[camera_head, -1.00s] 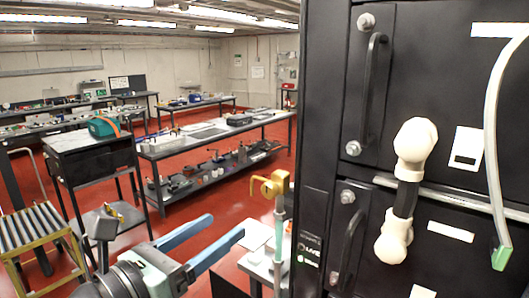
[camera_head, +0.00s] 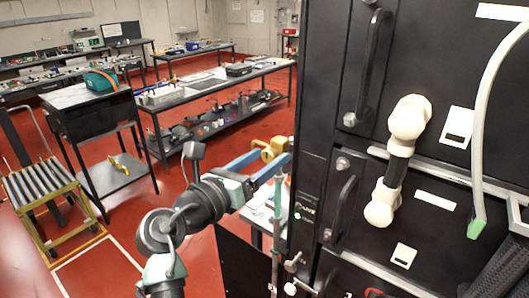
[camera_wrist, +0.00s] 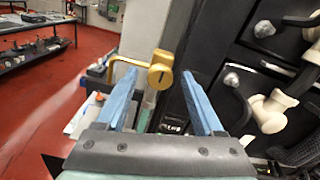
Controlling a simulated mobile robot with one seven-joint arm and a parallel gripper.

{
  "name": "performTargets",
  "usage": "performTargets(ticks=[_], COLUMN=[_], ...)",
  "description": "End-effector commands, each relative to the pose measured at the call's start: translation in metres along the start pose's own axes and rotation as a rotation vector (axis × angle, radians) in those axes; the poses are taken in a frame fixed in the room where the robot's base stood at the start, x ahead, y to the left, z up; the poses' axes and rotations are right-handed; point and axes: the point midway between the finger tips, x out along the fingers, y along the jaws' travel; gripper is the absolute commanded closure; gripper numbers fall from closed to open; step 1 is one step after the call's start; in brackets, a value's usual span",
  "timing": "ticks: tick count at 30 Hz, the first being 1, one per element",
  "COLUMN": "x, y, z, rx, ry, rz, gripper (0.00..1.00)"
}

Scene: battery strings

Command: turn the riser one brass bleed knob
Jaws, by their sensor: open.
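The brass bleed knob (camera_head: 274,148) sits atop the thin greenish riser pipe (camera_head: 277,212), beside the black cabinet's left edge in the head view. In the wrist view the brass knob (camera_wrist: 161,70) shows a dark slot, and a bent brass spout (camera_wrist: 122,61) runs off to its left. My gripper (camera_head: 262,165) is open, its blue fingers reaching to the knob in the head view. In the wrist view my gripper (camera_wrist: 159,76) has one finger on each side of the knob, with visible gaps. I cannot tell how deep the knob lies between the fingertips.
The black battery cabinet (camera_head: 318,90) stands close on the right, with handles, white fittings (camera_head: 409,118) and a hanging pale hose (camera_head: 478,130). A small white-topped table (camera_head: 257,213) is behind the riser. Workbenches and a roller stand (camera_head: 40,193) are farther left on red floor.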

Motion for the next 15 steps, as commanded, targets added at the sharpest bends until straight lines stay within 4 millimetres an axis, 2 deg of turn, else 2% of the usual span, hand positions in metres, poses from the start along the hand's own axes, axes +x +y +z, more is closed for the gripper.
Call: performTargets(ticks=[9, 11, 15], x=[0.0034, 0.0033, 0.0031], y=[-0.0001, -0.0001, 0.0000], z=[0.0000, 0.0000, 0.0001], rx=[0.001, 0.001, 0.001], ry=[-0.001, -0.001, -0.001], rz=[0.000, 0.000, 0.000], gripper=[0.31, 0.40, 0.65])
